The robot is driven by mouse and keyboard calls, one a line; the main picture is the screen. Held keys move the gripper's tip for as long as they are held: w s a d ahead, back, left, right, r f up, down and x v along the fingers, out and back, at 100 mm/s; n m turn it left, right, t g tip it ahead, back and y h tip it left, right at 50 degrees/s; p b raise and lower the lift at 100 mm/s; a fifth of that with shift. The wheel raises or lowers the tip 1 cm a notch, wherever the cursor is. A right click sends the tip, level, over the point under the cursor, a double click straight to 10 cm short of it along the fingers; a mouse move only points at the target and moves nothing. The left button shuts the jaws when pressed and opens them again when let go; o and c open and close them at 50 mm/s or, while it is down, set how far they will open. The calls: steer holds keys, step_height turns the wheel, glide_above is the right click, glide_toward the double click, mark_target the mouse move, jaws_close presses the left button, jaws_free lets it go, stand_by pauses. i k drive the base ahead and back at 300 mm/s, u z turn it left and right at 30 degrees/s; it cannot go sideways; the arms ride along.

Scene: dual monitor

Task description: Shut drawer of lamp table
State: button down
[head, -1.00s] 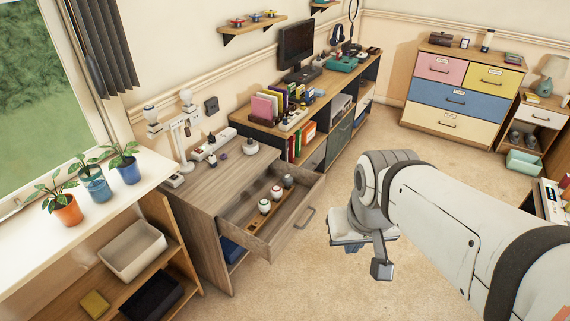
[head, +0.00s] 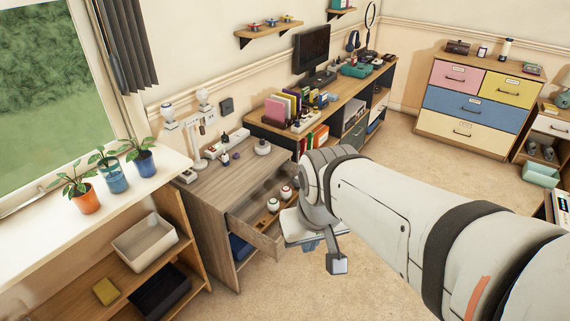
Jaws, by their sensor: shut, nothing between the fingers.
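The grey-brown wooden table (head: 215,180) at left centre has its drawer (head: 250,232) pulled out. The drawer holds small white-and-red round items (head: 272,205). A two-headed white lamp-like stand (head: 192,135) stands on the table.
A long desk (head: 270,115) with a monitor (head: 311,48) and books lies behind the table. A shelf unit with potted plants (head: 113,175) stands at left. A coloured chest of drawers (head: 465,132) stands at the back right. Carpet floor (head: 400,142) is free between.

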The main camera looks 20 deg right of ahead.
mark_target(251, 218)
steer(key=z, duration=0.05)
steer(key=i, duration=0.95)
steer(key=u, duration=0.1)
